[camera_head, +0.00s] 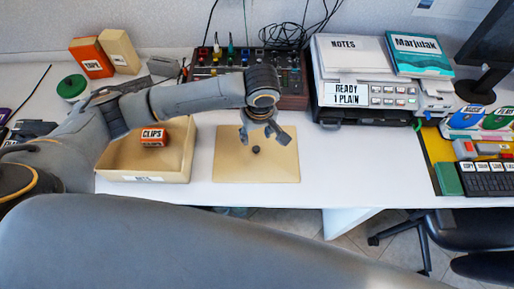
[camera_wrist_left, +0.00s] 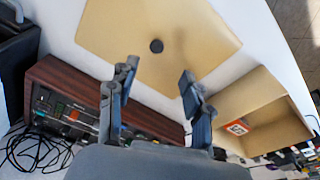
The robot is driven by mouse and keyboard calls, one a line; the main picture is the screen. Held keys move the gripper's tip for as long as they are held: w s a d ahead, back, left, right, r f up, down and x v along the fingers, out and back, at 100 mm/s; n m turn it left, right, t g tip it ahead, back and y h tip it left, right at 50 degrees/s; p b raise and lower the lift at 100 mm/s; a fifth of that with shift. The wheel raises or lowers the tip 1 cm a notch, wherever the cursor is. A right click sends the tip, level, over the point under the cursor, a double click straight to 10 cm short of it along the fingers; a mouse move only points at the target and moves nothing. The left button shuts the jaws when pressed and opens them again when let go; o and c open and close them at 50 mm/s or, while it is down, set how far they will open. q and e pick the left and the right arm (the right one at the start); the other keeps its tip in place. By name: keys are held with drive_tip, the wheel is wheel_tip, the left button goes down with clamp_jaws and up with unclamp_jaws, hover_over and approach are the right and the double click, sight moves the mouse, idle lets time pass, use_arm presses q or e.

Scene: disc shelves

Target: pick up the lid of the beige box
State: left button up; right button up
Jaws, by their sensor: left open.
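The beige lid (camera_head: 257,167) lies flat on the white desk, with a small dark round knob (camera_head: 256,149) at its middle. The open beige box (camera_head: 180,165) stands just left of it in the head view, with an orange CLIPS box (camera_head: 153,138) inside. My left gripper (camera_head: 263,137) is over the back part of the lid, open and empty. In the left wrist view the open fingers (camera_wrist_left: 155,82) point toward the lid (camera_wrist_left: 190,35), and the knob (camera_wrist_left: 156,46) lies beyond the fingertips, between their lines. The right gripper is not seen.
A mixer with dark wooden sides (camera_head: 292,86) and black cables stands behind the lid. A stack with a NOTES binder (camera_head: 347,52) is at the back right. Bare white desk (camera_head: 360,165) lies right of the lid. The desk's front edge is close to the lid.

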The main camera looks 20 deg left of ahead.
sight(256, 148)
use_arm(q)
drive_tip(key=f, duration=0.3)
drive_tip(key=shift+w+a+f, duration=0.1)
drive_tip(key=shift+w+f, duration=0.1)
drive_tip(key=shift+w, duration=0.1)
drive_tip(key=f, duration=0.3)
drive_tip(key=shift+w, duration=0.25)
wheel_tip(256, 148, down, 2)
drive_tip(key=shift+w+a+f, duration=0.15)
drive_tip(key=shift+f, duration=0.55)
clamp_jaws()
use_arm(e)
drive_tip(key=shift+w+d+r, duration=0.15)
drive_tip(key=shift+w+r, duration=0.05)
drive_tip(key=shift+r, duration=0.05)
